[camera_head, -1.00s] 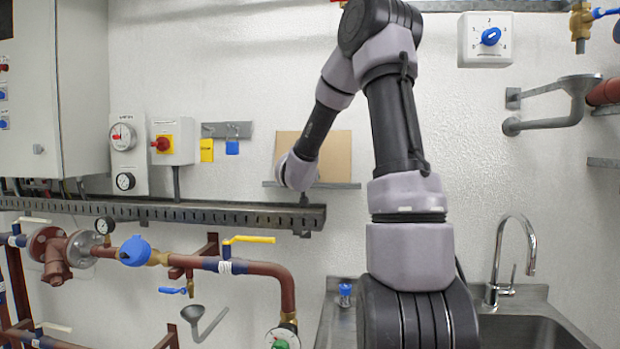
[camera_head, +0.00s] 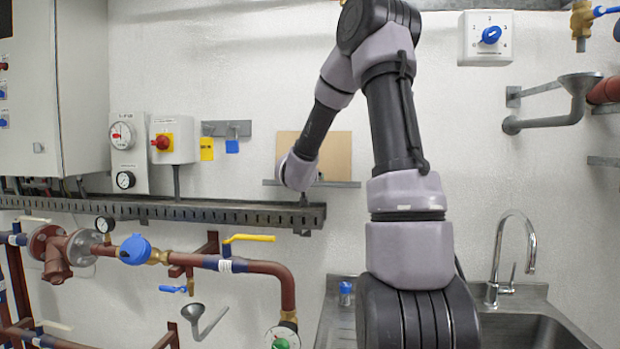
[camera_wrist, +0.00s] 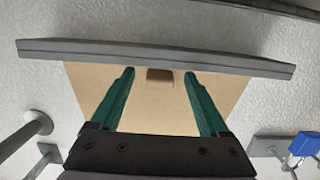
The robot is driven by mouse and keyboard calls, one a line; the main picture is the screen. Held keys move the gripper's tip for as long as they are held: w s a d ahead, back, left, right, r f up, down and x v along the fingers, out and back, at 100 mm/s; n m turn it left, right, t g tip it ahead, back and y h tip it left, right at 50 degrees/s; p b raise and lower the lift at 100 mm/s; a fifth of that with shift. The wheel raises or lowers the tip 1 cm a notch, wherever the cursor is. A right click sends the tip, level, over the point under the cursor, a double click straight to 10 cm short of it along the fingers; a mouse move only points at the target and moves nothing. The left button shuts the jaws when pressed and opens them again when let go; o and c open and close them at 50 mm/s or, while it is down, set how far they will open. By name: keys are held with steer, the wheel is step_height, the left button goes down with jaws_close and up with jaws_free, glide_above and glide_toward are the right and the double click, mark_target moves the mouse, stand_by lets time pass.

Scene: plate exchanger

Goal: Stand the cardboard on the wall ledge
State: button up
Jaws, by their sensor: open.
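The cardboard (camera_head: 335,153) is a flat tan sheet standing upright against the wall at the wall ledge (camera_head: 345,184), partly hidden behind my arm. In the wrist view the cardboard (camera_wrist: 160,100) appears upside down, with its lower edge at the grey wall ledge (camera_wrist: 230,60). A small brown block or tab (camera_wrist: 160,75) shows on the cardboard by the ledge. My gripper (camera_wrist: 159,72) is open, its two green fingers apart in front of the cardboard, one to each side of the tab. The fingers are hidden in the head view.
Left of the cardboard is a hook rail (camera_head: 226,129) with yellow and blue tags. A slotted cable tray (camera_head: 200,211) runs below. Red-brown pipes (camera_head: 265,268) are lower left, a sink (camera_head: 525,330) with a faucet lower right.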

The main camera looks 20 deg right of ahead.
steer(key=v, duration=1)
steer(key=shift+s+a, duration=0.25)
steer(key=shift+s, duration=0.1)
steer(key=shift+s, duration=0.1)
